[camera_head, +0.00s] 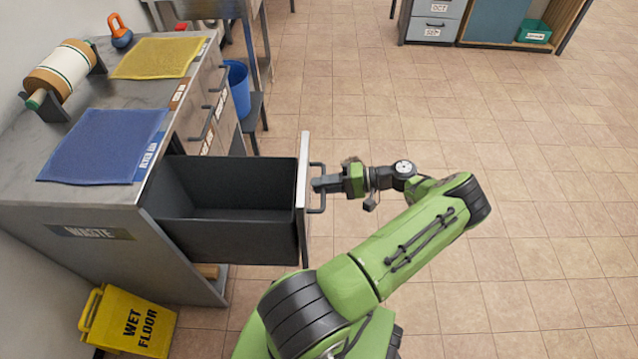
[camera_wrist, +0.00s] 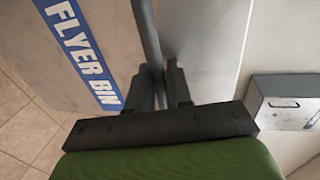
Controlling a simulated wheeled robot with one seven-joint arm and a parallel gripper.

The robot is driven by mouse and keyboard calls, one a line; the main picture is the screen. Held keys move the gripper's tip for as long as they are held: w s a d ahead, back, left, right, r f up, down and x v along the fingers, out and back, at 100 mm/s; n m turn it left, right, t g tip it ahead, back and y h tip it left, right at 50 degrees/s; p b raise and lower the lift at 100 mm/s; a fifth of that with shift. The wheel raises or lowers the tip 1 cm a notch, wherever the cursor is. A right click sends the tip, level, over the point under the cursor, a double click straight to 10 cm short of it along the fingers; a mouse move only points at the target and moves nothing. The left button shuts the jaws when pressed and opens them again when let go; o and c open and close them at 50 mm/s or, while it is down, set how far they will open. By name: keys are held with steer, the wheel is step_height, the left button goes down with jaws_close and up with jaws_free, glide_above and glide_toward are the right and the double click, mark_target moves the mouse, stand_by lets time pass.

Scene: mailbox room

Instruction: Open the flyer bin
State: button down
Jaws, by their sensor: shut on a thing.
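The flyer bin (camera_head: 225,228) is a dark, deep drawer pulled far out of the grey cabinet, and its inside looks empty. Its pale front panel (camera_head: 303,190) faces right and carries a dark bar handle (camera_head: 322,205). My gripper (camera_head: 318,184) is shut on this handle from the right. In the wrist view, the fingers of my gripper (camera_wrist: 161,78) close around the dark handle bar (camera_wrist: 147,32), beside the blue FLYER BIN label (camera_wrist: 83,50). The fingertips' exact contact is partly hidden.
The cabinet top (camera_head: 95,95) holds a blue mat (camera_head: 105,145), a yellow mat (camera_head: 158,57) and a roll (camera_head: 62,75). A yellow wet floor sign (camera_head: 130,320) stands at lower left. A blue bucket (camera_head: 237,90) is behind the drawer. The tiled floor at right is clear.

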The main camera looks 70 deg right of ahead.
steer(key=shift+s+d, duration=0.1)
steer(key=shift+s, duration=0.05)
steer(key=c, duration=1.2)
jaws_free()
steer(key=v, duration=1.5)
steer(key=shift+s+p, duration=0.35)
